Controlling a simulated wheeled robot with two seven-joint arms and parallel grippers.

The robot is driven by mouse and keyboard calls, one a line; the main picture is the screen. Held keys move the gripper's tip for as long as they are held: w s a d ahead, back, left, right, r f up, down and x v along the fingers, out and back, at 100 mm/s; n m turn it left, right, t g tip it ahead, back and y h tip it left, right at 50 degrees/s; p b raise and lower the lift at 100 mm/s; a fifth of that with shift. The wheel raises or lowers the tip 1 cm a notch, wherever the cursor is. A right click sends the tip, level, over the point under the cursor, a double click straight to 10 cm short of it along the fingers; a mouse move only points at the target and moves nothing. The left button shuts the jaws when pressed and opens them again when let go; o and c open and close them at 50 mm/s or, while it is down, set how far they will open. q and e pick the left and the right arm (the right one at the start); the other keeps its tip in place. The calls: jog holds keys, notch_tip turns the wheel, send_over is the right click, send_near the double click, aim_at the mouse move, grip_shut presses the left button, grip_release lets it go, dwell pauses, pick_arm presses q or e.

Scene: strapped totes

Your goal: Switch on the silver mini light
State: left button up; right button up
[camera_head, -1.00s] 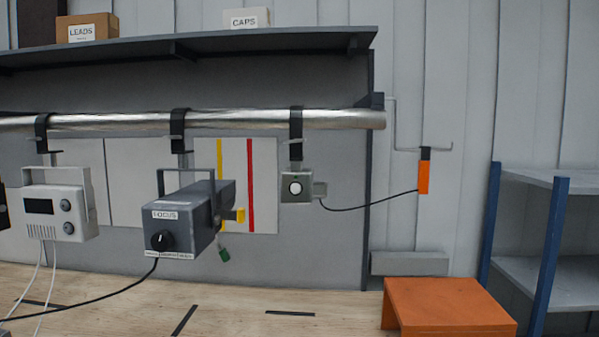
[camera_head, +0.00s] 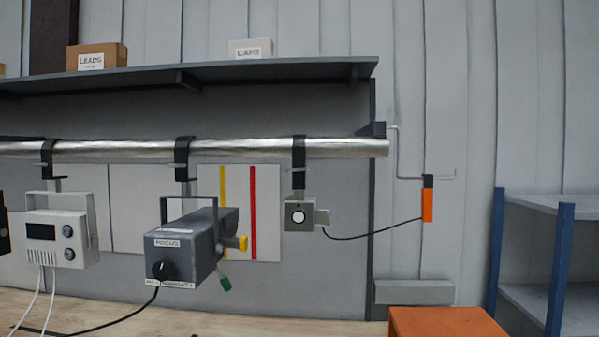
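The silver mini light (camera_head: 299,214) is a small grey box with a round white face. It hangs by a black clamp (camera_head: 298,154) from the metal pipe (camera_head: 230,148), right of centre. A black cable runs from its right side to an orange and black piece (camera_head: 428,203) at the wall hook. I cannot tell from the picture whether the light is on, or where its switch is. Neither of my grippers is in view.
A grey FOCUS lamp (camera_head: 185,248) and a white box with two knobs (camera_head: 62,238) hang to the left. A dark shelf (camera_head: 230,72) runs above the pipe. An orange stool (camera_head: 448,322) and a blue-posted rack (camera_head: 560,270) stand at right.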

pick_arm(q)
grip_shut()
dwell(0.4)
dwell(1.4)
